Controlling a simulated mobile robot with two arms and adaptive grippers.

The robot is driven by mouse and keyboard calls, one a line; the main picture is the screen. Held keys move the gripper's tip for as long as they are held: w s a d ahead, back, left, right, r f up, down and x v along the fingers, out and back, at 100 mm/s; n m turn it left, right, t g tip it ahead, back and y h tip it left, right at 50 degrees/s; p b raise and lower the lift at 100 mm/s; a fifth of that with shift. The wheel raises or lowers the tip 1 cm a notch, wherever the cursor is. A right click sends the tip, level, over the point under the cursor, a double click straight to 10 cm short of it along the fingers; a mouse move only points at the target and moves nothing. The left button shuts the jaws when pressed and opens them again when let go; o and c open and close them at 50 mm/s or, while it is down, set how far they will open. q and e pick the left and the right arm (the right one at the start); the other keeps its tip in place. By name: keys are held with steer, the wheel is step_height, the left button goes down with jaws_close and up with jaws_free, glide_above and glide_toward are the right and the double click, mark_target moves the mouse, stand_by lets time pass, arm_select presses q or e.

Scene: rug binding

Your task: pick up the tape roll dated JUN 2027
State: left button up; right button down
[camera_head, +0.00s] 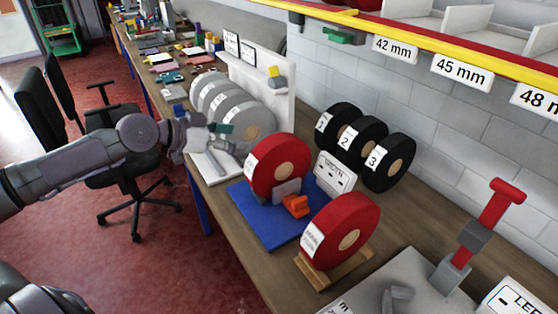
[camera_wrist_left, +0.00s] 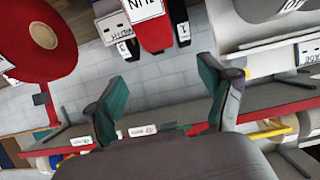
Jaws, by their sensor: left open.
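A red tape roll (camera_head: 288,158) stands upright over a blue tray (camera_head: 248,222), its edge label too small to read in the head view. In the left wrist view, a red roll (camera_wrist_left: 155,38) in the top middle has an upside-down label reading JUN; its year is cut off. It seems to be the roll on the blue tray. A second red roll (camera_head: 350,225) stands on a wooden cradle; its label is unreadable. My left gripper (camera_head: 222,143) is open and empty, left of the tray roll and beside the grey rolls. Its fingers (camera_wrist_left: 160,100) show in the wrist view. My right gripper is not seen.
Several grey rolls (camera_head: 245,122) stand behind my left gripper. Black numbered rolls (camera_head: 390,160) stand by the wall, near a white sign (camera_head: 335,172). An orange piece (camera_head: 296,206) sits on the blue tray. A red-headed tool (camera_head: 500,205) stands at the right.

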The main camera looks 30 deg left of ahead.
mark_target(272, 140)
arm_select(q)
steer(key=p+x, duration=0.3)
steer(key=x, duration=0.5)
steer(key=shift+r, duration=0.15)
steer(key=shift+w+d, duration=0.1)
steer(key=shift+w, duration=0.05)
steer(key=shift+w+d+p, duration=0.15)
steer(key=shift+w+p, duration=0.1)
steer(key=shift+p, duration=0.05)
steer(key=p+x, duration=0.1)
steer(key=x, duration=0.1)
steer(key=f+p+x, duration=0.1)
steer(key=x, duration=0.1)
steer(key=shift+w+f, duration=0.1)
steer(key=shift+w, duration=0.1)
steer(key=shift+s, duration=0.1)
steer(key=shift+c, duration=1.1)
jaws_close()
steer(key=shift+r, duration=0.2)
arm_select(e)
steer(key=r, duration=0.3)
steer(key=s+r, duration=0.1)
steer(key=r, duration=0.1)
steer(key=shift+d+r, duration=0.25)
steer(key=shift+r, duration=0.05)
